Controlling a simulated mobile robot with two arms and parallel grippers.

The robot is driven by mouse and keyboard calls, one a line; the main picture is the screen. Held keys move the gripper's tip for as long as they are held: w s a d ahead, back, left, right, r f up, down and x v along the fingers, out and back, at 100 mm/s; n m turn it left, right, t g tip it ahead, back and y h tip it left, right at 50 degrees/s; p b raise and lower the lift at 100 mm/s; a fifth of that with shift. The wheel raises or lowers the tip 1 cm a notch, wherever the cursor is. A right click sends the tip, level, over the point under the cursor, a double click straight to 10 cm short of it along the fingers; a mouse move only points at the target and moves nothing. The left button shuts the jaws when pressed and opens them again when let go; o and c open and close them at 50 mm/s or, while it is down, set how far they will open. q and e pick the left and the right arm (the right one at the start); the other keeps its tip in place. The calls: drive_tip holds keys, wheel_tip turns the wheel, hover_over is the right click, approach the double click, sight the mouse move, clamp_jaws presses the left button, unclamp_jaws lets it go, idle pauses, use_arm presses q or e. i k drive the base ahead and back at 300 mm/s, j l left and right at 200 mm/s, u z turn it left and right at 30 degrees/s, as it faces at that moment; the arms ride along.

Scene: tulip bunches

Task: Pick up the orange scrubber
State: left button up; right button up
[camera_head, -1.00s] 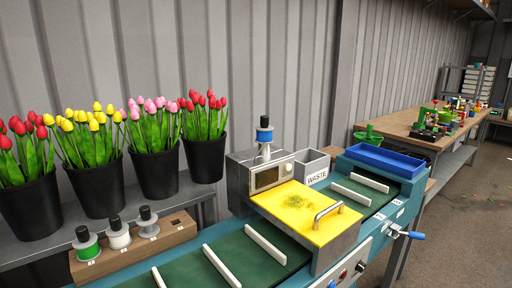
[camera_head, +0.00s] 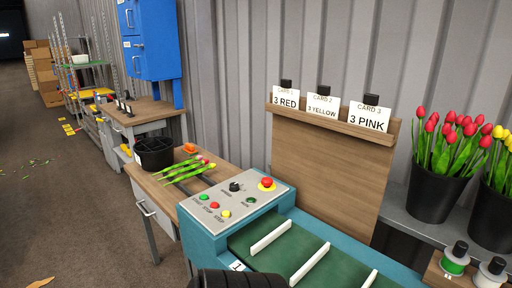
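A small orange object (camera_head: 189,148), which looks like the orange scrubber, lies on the wooden table (camera_head: 150,185) at left of centre. It is just right of a black bucket (camera_head: 154,153) and behind some loose cut tulips (camera_head: 190,170). It is too small to make out its exact shape. Neither of my grippers shows in the head view. A dark ribbed part at the bottom edge looks like my own arm.
The teal conveyor (camera_head: 300,255) with its control panel (camera_head: 230,200) stands in front, right of the wooden table. A card board (camera_head: 330,170) and tulip buckets (camera_head: 437,190) are on the right. A workbench (camera_head: 140,112) and blue cabinet (camera_head: 150,40) stand behind. Open floor (camera_head: 70,210) is at left.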

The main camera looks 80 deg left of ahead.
sight(190, 149)
drive_tip(key=u, duration=3.1)
drive_tip(key=z, duration=3.05)
drive_tip(key=u, duration=3)
drive_tip(key=i+j+u, duration=0.15)
drive_tip(key=k+j, duration=0.05)
